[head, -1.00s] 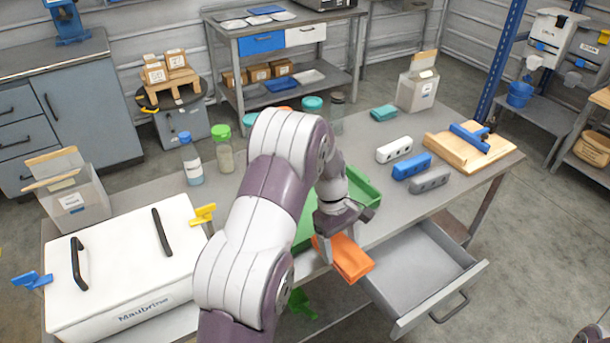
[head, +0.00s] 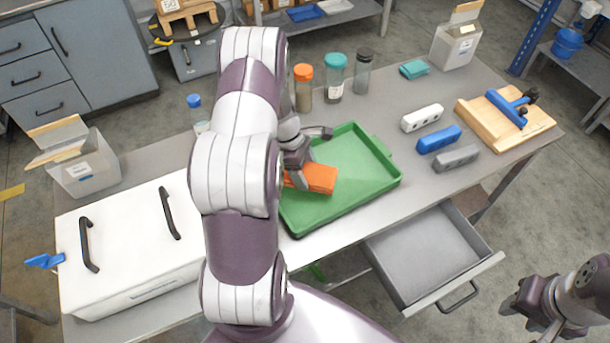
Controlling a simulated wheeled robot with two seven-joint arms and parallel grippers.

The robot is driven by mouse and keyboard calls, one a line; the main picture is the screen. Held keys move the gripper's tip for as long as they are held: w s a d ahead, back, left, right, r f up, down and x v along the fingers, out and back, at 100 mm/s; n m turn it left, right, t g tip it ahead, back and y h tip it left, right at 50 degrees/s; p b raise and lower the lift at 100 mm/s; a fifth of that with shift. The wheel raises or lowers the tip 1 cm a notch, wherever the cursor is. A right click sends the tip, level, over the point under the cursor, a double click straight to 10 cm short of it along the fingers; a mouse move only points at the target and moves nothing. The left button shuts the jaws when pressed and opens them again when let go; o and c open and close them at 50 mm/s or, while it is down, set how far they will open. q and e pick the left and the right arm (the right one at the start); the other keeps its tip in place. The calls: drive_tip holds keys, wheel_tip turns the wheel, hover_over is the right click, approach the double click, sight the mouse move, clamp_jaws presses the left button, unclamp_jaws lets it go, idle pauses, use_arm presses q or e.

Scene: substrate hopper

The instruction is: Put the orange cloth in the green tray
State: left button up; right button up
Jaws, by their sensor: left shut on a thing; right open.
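The orange cloth (head: 321,179) is a folded block over the left part of the green tray (head: 362,181). My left gripper (head: 297,178) is shut on the cloth's left end. I cannot tell whether the cloth touches the tray floor. My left arm hides the tray's left side. The rest of the tray is empty. My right gripper (head: 532,318) is at the lower right, off the table, apart from the cloth and tray; it is open and empty.
An open drawer (head: 425,255) juts out below the table's front edge. A white cooler box (head: 130,245) stands at left. Several jars, including an orange-lidded jar (head: 303,88), stand behind the tray. White, blue and grey blocks (head: 438,138) lie to its right.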

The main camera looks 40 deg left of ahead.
use_arm(q)
drive_tip(key=shift+s+f, duration=0.1)
drive_tip(key=shift+f, duration=1.95)
drive_tip(key=shift+f, duration=0.1)
drive_tip(key=o, duration=1)
